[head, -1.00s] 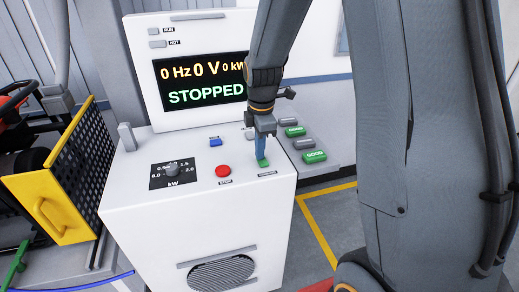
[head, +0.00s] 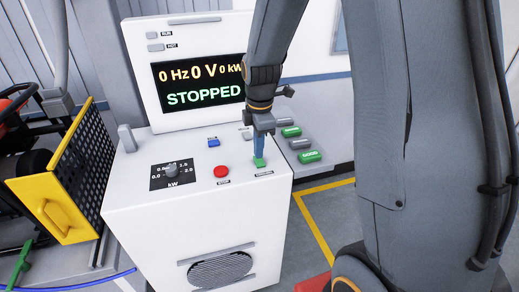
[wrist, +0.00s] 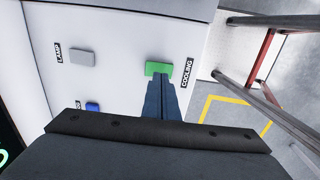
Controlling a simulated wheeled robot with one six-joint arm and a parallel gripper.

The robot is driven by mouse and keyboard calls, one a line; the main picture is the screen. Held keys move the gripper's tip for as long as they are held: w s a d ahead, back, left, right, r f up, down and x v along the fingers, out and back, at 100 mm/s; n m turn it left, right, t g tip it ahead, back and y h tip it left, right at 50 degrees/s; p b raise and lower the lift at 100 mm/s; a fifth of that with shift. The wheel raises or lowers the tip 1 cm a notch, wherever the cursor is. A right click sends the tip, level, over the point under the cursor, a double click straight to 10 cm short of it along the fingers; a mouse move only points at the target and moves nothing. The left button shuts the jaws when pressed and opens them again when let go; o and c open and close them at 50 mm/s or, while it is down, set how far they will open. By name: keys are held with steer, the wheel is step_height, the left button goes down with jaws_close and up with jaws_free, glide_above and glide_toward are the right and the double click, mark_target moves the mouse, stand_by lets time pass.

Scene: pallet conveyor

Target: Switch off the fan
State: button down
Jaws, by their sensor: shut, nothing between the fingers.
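A white console (head: 150,215) stands in the middle of the head view. A green rocker switch (head: 259,163) sits on the right of its sloped top; in the wrist view this switch (wrist: 158,68) is labelled COOLING. My gripper (head: 260,154) is shut and empty, pointing down with its tips at the green switch; it also shows in the wrist view (wrist: 161,83). The tips appear to touch or nearly touch the switch and hide part of it. A round grille (head: 220,270) is on the console's front. I cannot tell whether a fan turns behind it.
The screen (head: 200,82) reads 0 Hz, 0 V, 0 kW, STOPPED. A yellow-framed mesh guard (head: 62,212) stands left.

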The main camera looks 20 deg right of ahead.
mark_target(260, 166)
step_height(260, 166, up, 12)
steer(key=s+b, duration=0.1)
steer(key=shift+s, duration=0.25)
steer(key=shift+s+f+b, duration=0.1)
steer(key=shift+b, duration=0.2)
steer(key=s+a+f+m+b, duration=0.1)
steer(key=s+f+m, duration=1)
steer(key=s+m, duration=0.3)
steer(key=m, duration=0.3)
steer(key=shift+s+m, duration=0.15)
steer(key=shift+m, duration=0.25)
